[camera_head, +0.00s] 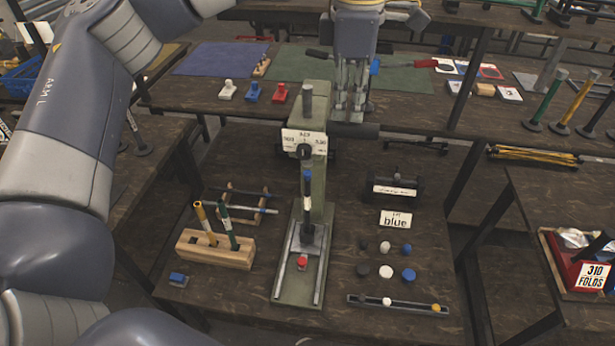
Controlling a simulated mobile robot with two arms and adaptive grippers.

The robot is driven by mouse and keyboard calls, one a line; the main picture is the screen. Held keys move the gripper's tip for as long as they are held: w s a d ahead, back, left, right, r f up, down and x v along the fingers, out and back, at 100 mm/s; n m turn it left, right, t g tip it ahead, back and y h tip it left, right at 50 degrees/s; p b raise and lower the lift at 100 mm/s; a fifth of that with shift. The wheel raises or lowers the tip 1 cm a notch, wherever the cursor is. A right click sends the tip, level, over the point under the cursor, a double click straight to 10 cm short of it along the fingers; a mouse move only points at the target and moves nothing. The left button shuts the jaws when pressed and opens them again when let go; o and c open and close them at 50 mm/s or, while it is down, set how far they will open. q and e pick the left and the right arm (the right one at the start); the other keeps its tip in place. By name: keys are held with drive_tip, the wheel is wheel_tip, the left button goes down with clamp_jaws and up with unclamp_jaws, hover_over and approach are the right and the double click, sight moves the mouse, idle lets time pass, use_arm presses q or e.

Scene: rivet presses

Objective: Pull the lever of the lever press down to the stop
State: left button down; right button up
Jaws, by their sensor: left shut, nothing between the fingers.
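The lever press has an olive-green column (318,165) with a white label plate on its head and a flat base (287,290) on the dark wooden table. A ram with a blue band hangs above the base, and a small red piece (302,262) sits under it. My left gripper (350,112) comes in from above, fingers pointing down and shut, just right of the head and at the bar. I cannot tell whether the fingertips touch it. My right gripper is out of view.
A wooden block (215,248) with upright tools stands left of the press. A back table (420,108) carries mats and small parts. A red box (572,268) stands far right.

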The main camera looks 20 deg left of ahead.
sight(345, 133)
use_arm(q)
drive_tip(key=shift+s+f+b, duration=0.25)
drive_tip(key=shift+f+b, duration=0.65)
drive_tip(key=shift+f, duration=0.35)
drive_tip(key=shift+s+d+f+b, duration=0.2)
drive_tip(key=shift+s+f+b, duration=0.35)
drive_tip(key=shift+f+b, duration=0.3)
drive_tip(key=shift+s+d+f+b, duration=0.1)
drive_tip(key=shift+s+f+b, duration=0.2)
drive_tip(key=shift+f+b, duration=0.4)
drive_tip(key=shift+s+d+f+b, duration=0.1)
drive_tip(key=shift+s+f+b, duration=0.2)
drive_tip(key=shift+f+b, duration=0.4)
drive_tip(key=shift+f, duration=0.1)
drive_tip(key=shift+s+d+f+b, duration=0.1)
drive_tip(key=shift+s+f+b, duration=0.15)
drive_tip(key=shift+f+b, duration=0.45)
drive_tip(key=shift+s+f+b, duration=0.25)
drive_tip(key=shift+f+b, duration=0.45)
drive_tip(key=shift+f, duration=0.1)
